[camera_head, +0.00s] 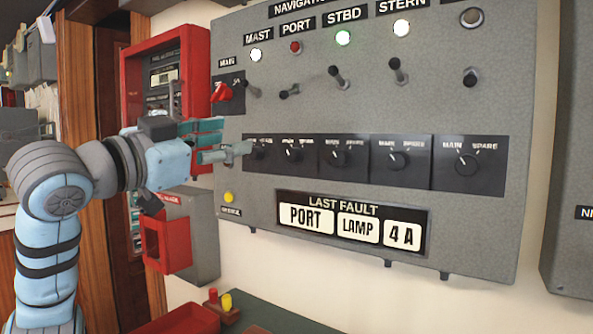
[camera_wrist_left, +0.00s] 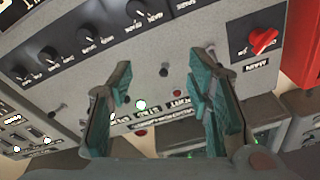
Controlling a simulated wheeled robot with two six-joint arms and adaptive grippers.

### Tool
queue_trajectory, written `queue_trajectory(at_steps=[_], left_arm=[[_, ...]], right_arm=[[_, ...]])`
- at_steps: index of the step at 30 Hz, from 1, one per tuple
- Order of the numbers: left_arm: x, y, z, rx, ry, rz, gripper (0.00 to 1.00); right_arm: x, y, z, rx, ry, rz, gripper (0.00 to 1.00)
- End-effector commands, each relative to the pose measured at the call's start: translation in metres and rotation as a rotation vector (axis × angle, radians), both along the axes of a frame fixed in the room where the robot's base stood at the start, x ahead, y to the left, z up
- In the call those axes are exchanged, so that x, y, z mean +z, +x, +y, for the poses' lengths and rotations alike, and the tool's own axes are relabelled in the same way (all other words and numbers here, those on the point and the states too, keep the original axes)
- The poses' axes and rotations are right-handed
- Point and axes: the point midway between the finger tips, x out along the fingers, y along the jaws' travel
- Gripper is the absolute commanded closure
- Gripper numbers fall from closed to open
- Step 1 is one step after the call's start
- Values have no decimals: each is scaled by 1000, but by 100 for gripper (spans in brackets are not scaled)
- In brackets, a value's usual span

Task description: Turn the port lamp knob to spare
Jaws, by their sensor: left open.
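The port lamp knob (camera_head: 293,155) is a small black rotary knob under the PORT column of the grey panel, second from the left in a row of MAIN/SPARE knobs. Its pointer is too small to read. My left gripper (camera_head: 228,140) is open and empty at the panel's left edge, left of the port knob, with its lower finger near the leftmost knob (camera_head: 258,151). In the left wrist view my open fingers (camera_wrist_left: 165,80) frame bare panel and small switches. A row of black knobs shows at upper left there; I cannot tell which is the port one.
A red main switch (camera_head: 222,92) sits above my gripper. Toggle switches (camera_head: 338,78) stick out above the knob row. The PORT lamp (camera_head: 295,47) is dull red; MAST, STBD and STERN lamps glow. The fault display (camera_head: 350,225) reads PORT LAMP 4 A. A red box (camera_head: 165,240) stands below.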

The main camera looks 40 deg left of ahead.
Motion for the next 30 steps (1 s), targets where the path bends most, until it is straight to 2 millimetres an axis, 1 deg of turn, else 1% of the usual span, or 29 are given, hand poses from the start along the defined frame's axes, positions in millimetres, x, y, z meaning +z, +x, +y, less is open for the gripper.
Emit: queue_trajectory(at_steps=[1, 2, 4, 5, 6, 10, 12, 15, 19, 23, 30], left_arm=[[-1, 16, -4, -16, -8, 36, 54], [-6, 28, -6, -25, -17, 59, 54], [-22, 59, -10, -43, -44, 127, 54], [-26, 69, -8, -34, -51, 150, 54], [-24, 81, -5, -27, -52, 155, 54], [-23, 110, -3, -30, -49, 155, 54], [-24, 122, -7, -47, -46, 157, 54], [-25, 134, -8, -55, -38, 158, 54], [-30, 144, -12, -66, -33, 162, 54], [-34, 148, -11, -60, -33, 160, 54], [-37, 148, -8, -53, -33, 156, 54]], right_arm=[[12, -5, 0, -1, 0, 8, 60], [18, -7, 0, 0, 0, 12, 60], [35, -11, 0, 0, 0, 19, 60], [44, -12, 0, 0, 0, 20, 60], [57, -12, 0, 0, 0, 20, 60], [94, -8, 0, 0, 1, 14, 60], [110, -4, 0, 0, 1, 7, 60], [129, -3, 1, 0, 1, 4, 60], [143, -3, 1, 0, 1, 4, 60], [148, -3, 1, 0, 1, 6, 60], [146, -4, 1, 0, 1, 7, 60]])
